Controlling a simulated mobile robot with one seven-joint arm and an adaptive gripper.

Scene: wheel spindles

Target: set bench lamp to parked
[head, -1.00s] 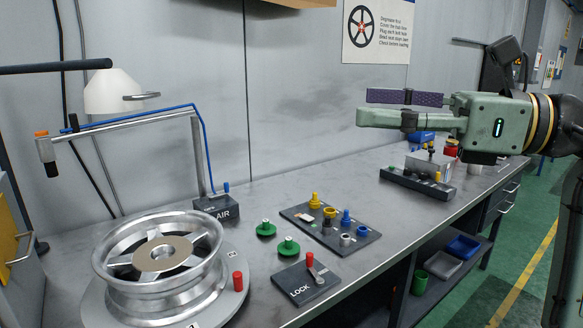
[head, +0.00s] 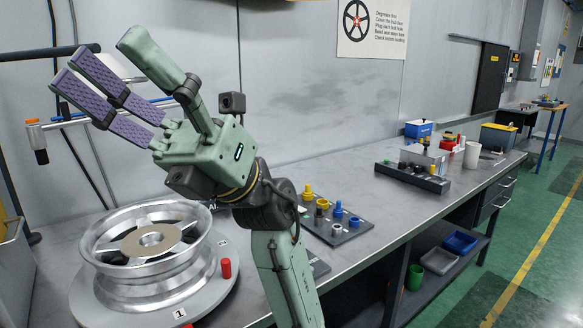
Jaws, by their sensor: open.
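The bench lamp shows as a dark horizontal arm (head: 45,56) at the upper left in the head view. Its white shade is mostly or wholly hidden behind my gripper's fingers, so I cannot tell its exact position. My gripper (head: 100,58) is open, raised above the wheel and pointing to the upper left. Its purple-padded finger and its green finger are spread apart in front of where the lamp hangs. I cannot tell whether either finger touches the lamp.
A silver wheel (head: 150,255) lies on a round turntable below my gripper. An orange-tipped nozzle (head: 36,140) hangs at the left. A dark tray of colored plugs (head: 338,226) sits on the bench beyond my arm. My arm hides the lock plate's left part.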

